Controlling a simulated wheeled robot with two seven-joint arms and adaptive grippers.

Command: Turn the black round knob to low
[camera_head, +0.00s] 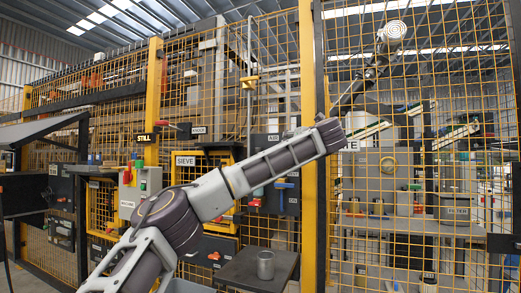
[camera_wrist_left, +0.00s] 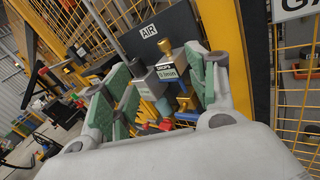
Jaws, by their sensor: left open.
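I cannot single out a black round knob for certain in either view. My left arm crosses the head view from the lower left, and its far end (camera_head: 332,134) is in front of the yellow fence post. My left gripper (camera_wrist_left: 162,88) is open in the left wrist view, with green-padded fingers on both sides. Between and beyond the fingers is the dark AIR panel (camera_wrist_left: 136,37), with a grey unit labelled DROPS (camera_wrist_left: 166,72), brass parts and blue and red handles. Nothing is held. The fingers partly hide the panel. My right gripper is not in view.
Yellow mesh fencing surrounds the cell, with a yellow post (camera_head: 313,220) beside the AIR panel. A button box (camera_head: 140,187) with green and red buttons hangs at left. A dark shelf (camera_head: 240,268) carries a grey cup (camera_head: 265,265). A SIEVE panel (camera_head: 187,161) is behind my arm.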

